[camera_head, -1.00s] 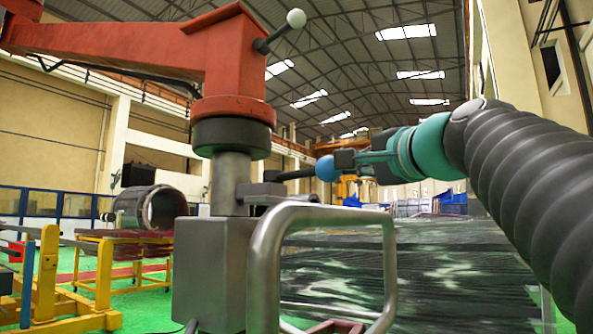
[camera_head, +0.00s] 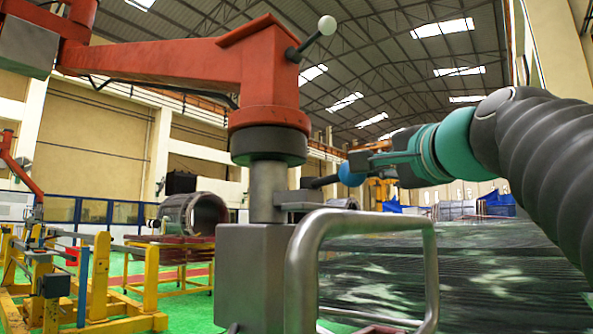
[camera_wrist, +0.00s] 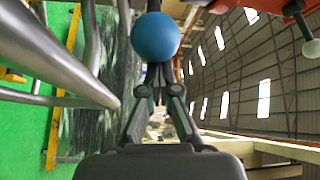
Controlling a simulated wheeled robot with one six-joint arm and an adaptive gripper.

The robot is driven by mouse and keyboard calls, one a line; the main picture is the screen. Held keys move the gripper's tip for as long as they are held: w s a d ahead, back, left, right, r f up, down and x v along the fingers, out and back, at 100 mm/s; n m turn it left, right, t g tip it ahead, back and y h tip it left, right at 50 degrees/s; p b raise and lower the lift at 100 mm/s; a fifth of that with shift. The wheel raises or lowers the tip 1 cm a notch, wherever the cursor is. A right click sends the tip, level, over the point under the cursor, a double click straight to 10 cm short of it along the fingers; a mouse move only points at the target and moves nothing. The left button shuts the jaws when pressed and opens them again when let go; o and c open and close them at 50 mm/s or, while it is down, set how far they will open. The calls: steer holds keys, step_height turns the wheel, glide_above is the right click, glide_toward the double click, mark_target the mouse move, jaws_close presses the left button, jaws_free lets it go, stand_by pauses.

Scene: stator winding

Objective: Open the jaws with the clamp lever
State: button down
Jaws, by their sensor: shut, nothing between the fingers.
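The clamp lever (camera_head: 325,182) is a dark rod that sticks out to the right of a grey metal post (camera_head: 266,192) and ends in a blue ball knob (camera_head: 350,174). The knob also shows large at the top middle of the wrist view (camera_wrist: 155,37). My gripper (camera_head: 368,160) is at the knob from the right. In the wrist view its dark fingers (camera_wrist: 157,72) are shut together, empty, with their tips close to the knob. I cannot tell whether they touch it. The clamp's jaws cannot be made out.
A bent grey tube handle (camera_head: 300,262) stands in front of the lever. An orange arm (camera_head: 190,72) with a white-knobbed lever (camera_head: 327,25) rises above the post. Yellow stands (camera_head: 100,280) and a large ring (camera_head: 193,213) are at left, over open green floor.

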steer(key=shift+s+a+r, duration=0.1)
steer(key=shift+a+r, duration=0.05)
steer(key=shift+a, duration=0.05)
steer(key=shift+a+r, duration=0.1)
steer(key=shift+r, duration=0.5)
step_height(320, 180, up, 8)
steer(key=shift+d+r, duration=0.25)
steer(key=shift+d, duration=0.05)
